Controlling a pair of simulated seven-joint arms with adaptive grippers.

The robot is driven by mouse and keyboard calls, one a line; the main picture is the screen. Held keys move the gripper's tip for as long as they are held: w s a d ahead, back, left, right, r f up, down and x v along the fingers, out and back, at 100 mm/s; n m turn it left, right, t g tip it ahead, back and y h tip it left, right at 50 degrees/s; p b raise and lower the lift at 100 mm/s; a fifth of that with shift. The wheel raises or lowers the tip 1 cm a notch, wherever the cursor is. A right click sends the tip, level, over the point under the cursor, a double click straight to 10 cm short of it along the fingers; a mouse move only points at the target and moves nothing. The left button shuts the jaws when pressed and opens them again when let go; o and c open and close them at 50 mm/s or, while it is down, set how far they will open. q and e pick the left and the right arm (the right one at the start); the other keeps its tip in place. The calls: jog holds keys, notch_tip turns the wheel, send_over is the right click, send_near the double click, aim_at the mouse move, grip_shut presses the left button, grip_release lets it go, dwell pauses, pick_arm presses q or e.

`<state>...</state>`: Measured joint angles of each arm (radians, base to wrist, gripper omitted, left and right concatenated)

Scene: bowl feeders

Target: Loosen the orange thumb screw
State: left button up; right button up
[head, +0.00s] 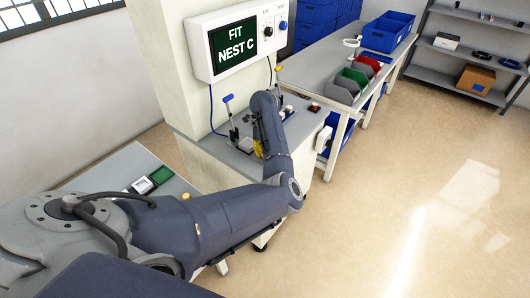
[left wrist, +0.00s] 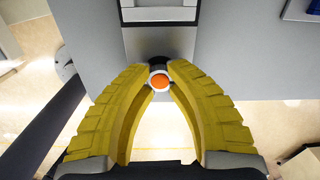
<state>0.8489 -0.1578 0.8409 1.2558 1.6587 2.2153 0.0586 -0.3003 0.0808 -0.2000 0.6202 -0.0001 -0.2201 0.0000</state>
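The orange thumb screw (left wrist: 159,81) shows in the left wrist view as a small orange disc with a pale ring, at the front edge of a grey surface. The yellow fingers of my left gripper (left wrist: 159,76) close in from both sides, and their tips sit against the screw's sides with no clear gap. In the head view my left gripper (head: 258,148) is a small yellow patch at the grey station top (head: 240,160), mostly behind my own arm. The screw is hidden there. My right gripper is in neither view.
A blue-tipped lever (head: 229,105) stands left of my gripper. A side table (head: 320,62) carries grey, green and red bins. The floor at right is clear.

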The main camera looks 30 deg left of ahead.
pick_arm(q)
jog(key=o, duration=0.7)
jog(key=shift+r, duration=0.15)
notch_tip(320, 180, up, 12)
dwell(0.4)
